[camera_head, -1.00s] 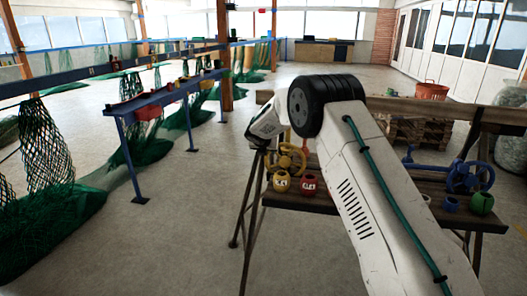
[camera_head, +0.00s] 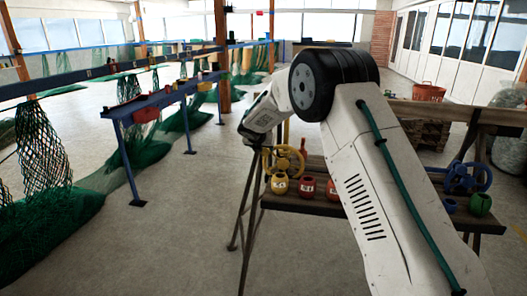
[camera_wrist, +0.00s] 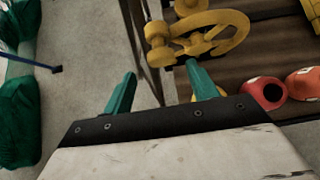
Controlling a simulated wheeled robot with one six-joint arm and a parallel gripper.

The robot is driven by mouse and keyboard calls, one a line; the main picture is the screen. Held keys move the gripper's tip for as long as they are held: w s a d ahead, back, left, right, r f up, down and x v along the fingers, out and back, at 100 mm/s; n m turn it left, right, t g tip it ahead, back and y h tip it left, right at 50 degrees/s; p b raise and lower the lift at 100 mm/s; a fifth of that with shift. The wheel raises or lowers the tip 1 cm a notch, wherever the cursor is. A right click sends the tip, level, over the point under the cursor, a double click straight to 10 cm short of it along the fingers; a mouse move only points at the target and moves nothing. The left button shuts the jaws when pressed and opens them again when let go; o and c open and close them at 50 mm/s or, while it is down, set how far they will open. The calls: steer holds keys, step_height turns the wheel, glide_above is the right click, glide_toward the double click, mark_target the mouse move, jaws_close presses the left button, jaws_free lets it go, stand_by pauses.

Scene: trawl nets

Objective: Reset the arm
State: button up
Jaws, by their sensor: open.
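My gripper (camera_wrist: 160,88) shows in the wrist view with its two green fingers apart and nothing between them. It is above the left end of a wooden workbench (camera_head: 320,208). A yellow handwheel (camera_wrist: 215,32) lies just beyond the fingertips, and it also shows in the head view (camera_head: 281,160). In the head view my white arm reaches across the bench, and the fingers are hidden behind the wrist.
On the bench are a yellow pot (camera_head: 279,184), a red pot (camera_head: 308,188), a blue handwheel (camera_head: 466,178) and a green pot (camera_head: 480,205). A blue rack (camera_head: 165,98) with green nets stands left. Open floor lies between the rack and bench.

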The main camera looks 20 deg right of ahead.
steer(key=shift+s+a+r, duration=0.2)
steer(key=shift+s+r, duration=0.15)
steer(key=s+d+f+m+g, duration=0.1)
steer(key=s+m+g, duration=0.1)
steer(key=s+m, duration=0.45)
steer(key=s+d+f+m+g, duration=0.1)
steer(key=s+d+m+g, duration=0.1)
steer(key=s+m, duration=0.4)
steer(key=s+r+m+y, duration=0.1)
steer(key=s+r+m, duration=0.4)
steer(key=s, duration=1.2)
steer(key=s+a+r+m+g+y, duration=0.1)
steer(key=s+r+m, duration=0.3)
steer(key=s, duration=1.3)
steer(key=s+r+m+g+y, duration=0.1)
steer(key=s+r+m, duration=0.4)
steer(key=s, duration=1.2)
steer(key=shift+a+r+m+y, duration=0.35)
steer(key=shift+m+y, duration=0.35)
steer(key=shift+m, duration=1.35)
